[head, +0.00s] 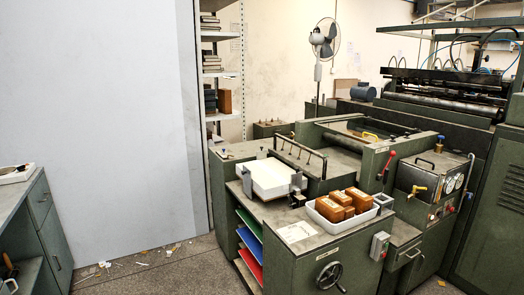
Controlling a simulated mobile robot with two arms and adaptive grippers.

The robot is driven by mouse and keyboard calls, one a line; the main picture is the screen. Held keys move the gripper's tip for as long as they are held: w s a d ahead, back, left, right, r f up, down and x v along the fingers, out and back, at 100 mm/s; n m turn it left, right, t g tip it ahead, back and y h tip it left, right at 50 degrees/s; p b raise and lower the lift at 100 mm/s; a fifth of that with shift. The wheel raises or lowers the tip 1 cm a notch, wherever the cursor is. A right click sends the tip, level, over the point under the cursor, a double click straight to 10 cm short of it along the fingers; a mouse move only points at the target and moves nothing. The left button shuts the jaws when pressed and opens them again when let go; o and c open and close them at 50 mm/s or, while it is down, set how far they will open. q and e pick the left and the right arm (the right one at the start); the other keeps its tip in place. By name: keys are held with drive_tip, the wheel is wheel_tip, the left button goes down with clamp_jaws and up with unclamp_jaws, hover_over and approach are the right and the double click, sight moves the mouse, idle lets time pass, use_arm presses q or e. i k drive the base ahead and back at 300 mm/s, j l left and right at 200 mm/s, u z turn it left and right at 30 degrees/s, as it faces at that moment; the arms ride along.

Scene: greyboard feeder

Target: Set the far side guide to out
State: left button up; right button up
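A stack of white board (268,172) lies on the green feeder machine (345,245). A small grey metal bracket (297,184) stands at the stack's right side, and another grey upright piece (246,183) stands at its left side. They look like guides, but I cannot tell which is the far side guide or how it is set. The far edge of the stack is partly hard to make out under a dark rail (298,148). Neither of my grippers is in view.
A white tray (316,216) with several brown blocks (340,203) sits right of the stack. A handwheel (330,276), red-knobbed lever (388,162) and gauge box (428,178) are on the machine. Paper scraps litter the floor (150,270). A drawer cabinet (45,225) stands left.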

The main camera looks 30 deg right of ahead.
sight(262, 154)
drive_tip(key=i+z, duration=0.15)
drive_tip(key=i, duration=0.5)
drive_tip(key=i+z, duration=0.2)
drive_tip(key=i, duration=0.45)
drive_tip(key=i+j+z, duration=0.15)
drive_tip(key=i, duration=0.45)
